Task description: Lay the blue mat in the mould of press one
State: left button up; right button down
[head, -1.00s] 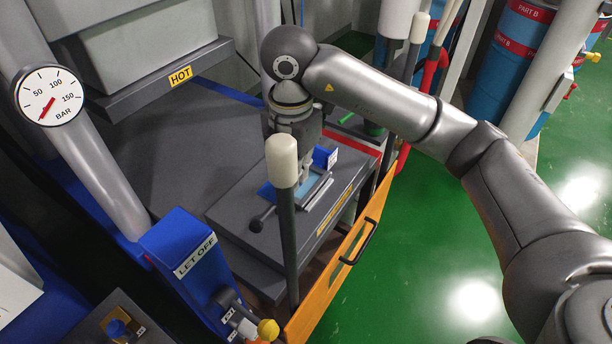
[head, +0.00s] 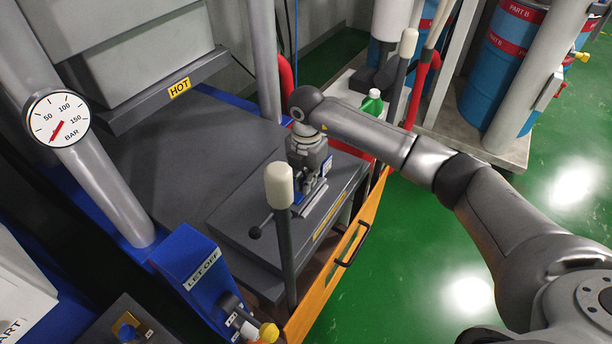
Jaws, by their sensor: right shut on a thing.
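My right gripper (head: 304,188) points down over the mould (head: 322,202) on the dark grey lower plate of the press. A small blue piece with a white label (head: 327,166) stands just right of the gripper. Most of the mould is hidden behind the gripper. My left gripper is not in view.
A grey post with a white cap (head: 279,185) stands in front of the plate. An orange gate (head: 325,275) runs along the right side. The upper block marked HOT (head: 179,88) is raised. A blue LET OFF box (head: 192,262) stands front left.

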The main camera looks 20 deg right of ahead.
jog(key=shift+f, duration=0.1)
jog(key=shift+f, duration=0.1)
jog(key=c, duration=1.6)
grip_release()
